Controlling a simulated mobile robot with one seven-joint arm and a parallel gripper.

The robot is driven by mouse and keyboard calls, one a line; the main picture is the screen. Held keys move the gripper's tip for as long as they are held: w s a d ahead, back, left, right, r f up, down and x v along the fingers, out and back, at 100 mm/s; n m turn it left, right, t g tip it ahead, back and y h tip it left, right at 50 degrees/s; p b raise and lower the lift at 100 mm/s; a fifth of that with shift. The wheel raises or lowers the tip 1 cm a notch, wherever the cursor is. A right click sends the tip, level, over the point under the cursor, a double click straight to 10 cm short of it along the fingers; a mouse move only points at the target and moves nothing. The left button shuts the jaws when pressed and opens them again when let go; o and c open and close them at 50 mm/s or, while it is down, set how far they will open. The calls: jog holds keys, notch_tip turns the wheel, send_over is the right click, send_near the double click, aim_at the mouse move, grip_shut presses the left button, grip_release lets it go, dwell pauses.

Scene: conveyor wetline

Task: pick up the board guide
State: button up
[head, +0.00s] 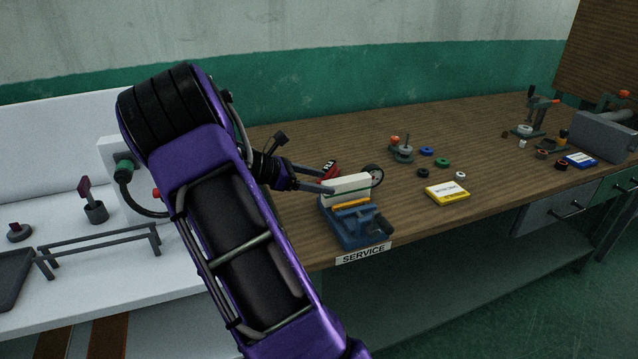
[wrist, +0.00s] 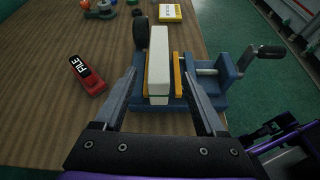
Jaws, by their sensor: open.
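A long cream-white block, which looks like the board guide (head: 348,186), stands in a blue vise (head: 352,231) at the bench's front edge. In the wrist view the cream block (wrist: 158,62) runs away from me, with an orange-yellow strip (wrist: 178,76) along its right side. My gripper (head: 328,182) is open, its fingers reaching toward the block's left end. In the wrist view my gripper (wrist: 157,66) has one finger on each side of the block, with the strip also between them. I cannot tell whether either finger touches.
A red FILE box (wrist: 86,74) lies left of the vise. A dark wheel (head: 374,175) stands just behind the block. The vise handle (wrist: 266,52) sticks out right. A yellow box (head: 447,193) and several small rings lie farther right. A SERVICE label (head: 363,254) marks the front edge.

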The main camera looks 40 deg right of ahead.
aim_at(347, 187)
jog(key=shift+n+h, duration=0.3)
jog(key=shift+n, duration=0.2)
jog(key=x, duration=0.5)
jog(key=b+x, duration=0.1)
jog(key=x, duration=0.2)
jog(key=shift+d+f, duration=0.2)
jog(key=shift+f, duration=0.2)
grip_shut()
